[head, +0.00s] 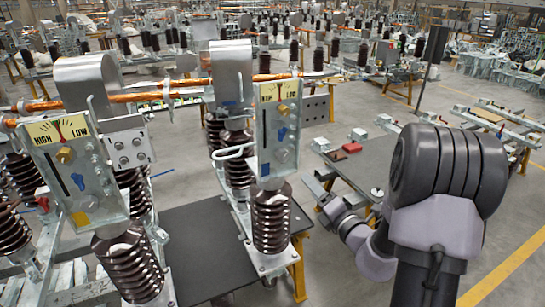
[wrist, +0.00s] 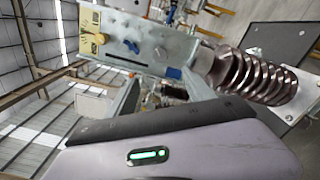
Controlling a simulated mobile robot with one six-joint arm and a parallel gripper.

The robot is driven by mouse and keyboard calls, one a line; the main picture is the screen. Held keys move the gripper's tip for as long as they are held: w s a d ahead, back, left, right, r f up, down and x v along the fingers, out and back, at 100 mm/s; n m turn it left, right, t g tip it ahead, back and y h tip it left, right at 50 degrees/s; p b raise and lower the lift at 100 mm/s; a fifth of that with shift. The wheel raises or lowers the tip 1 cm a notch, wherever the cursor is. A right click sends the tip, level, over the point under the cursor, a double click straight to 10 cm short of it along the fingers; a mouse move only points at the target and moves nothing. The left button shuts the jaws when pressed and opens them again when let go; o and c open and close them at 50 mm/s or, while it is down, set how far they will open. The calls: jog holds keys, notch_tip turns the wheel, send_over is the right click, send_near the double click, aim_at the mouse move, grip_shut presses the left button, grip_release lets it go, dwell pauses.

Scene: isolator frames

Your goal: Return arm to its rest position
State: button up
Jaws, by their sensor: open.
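My arm rises at the right of the head view and reaches back and left. My gripper (head: 330,204) is at its far end, small and partly hidden by my own wrist, to the right of the nearer isolator frames. It is open, and I see nothing held in it. In the wrist view a grey-purple part of my own arm with a green light fills the bottom.
Two gauge boxes marked HIGH and LOW, the left one (head: 75,165) and right one (head: 278,130), stand on brown ribbed insulators over a dark table (head: 200,225).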

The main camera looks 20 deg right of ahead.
jog(key=s+a+f+n+g+y+b, duration=0.2)
jog(key=a+n+y+b, duration=0.3)
jog(key=a, duration=0.3)
jog(key=s+a+f+n+g+y+b, duration=0.1)
jog(key=a+f+n+g+y+b, duration=0.15)
jog(key=a+n+b, duration=0.45)
jog(key=s+a+f+n+g+y+b, duration=0.2)
jog(key=s+a+f+n+g+b, duration=0.45)
jog(key=s+a+n, duration=0.55)
jog(key=s+a+f+n+g+h+b, duration=0.2)
jog(key=s+a+f+n+g+b, duration=0.1)
jog(key=s+f+n+b, duration=0.4)
jog(key=s+d+f+n+t+h+b, duration=0.1)
jog(key=s+d+f+n+h+b, duration=0.2)
jog(key=f+n+b, duration=0.2)
jog(key=s+d+f+n+h+b, duration=0.3)
jog(key=d+f+n+h+b, duration=0.1)
jog(key=f+n+b, duration=0.1)
jog(key=shift+d+f+n+t+b, duration=0.15)
jog(key=shift+f+n+t+b, duration=0.2)
jog(key=shift+f+n, duration=0.6)
